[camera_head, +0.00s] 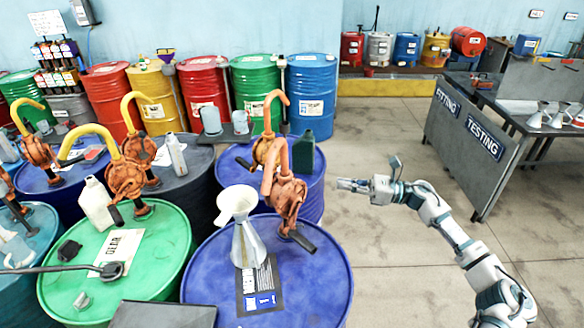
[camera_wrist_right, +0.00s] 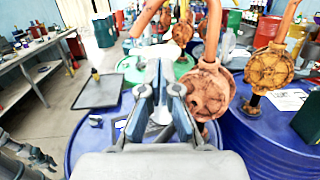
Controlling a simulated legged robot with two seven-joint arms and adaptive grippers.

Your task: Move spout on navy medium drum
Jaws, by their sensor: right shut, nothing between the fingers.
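A navy drum (camera_head: 320,285) stands in front at the centre, and a second navy drum (camera_head: 310,190) stands behind it. The front drum carries an orange pump (camera_head: 287,197) with a hooked orange spout (camera_head: 268,168). The rear drum carries another orange pump with a tall hooked spout (camera_head: 267,115). My right gripper (camera_head: 342,184) is to the right of both pumps, apart from them, and is shut and empty. In the right wrist view the shut fingers (camera_wrist_right: 162,88) point towards the front pump (camera_wrist_right: 210,90), with the rear pump (camera_wrist_right: 272,68) to the right.
A funnel (camera_head: 247,245) stands on the front drum, and a green bottle (camera_head: 303,155) on the rear one. A grey table (camera_head: 470,125) is to the right. The floor (camera_head: 375,255) by my right arm is clear.

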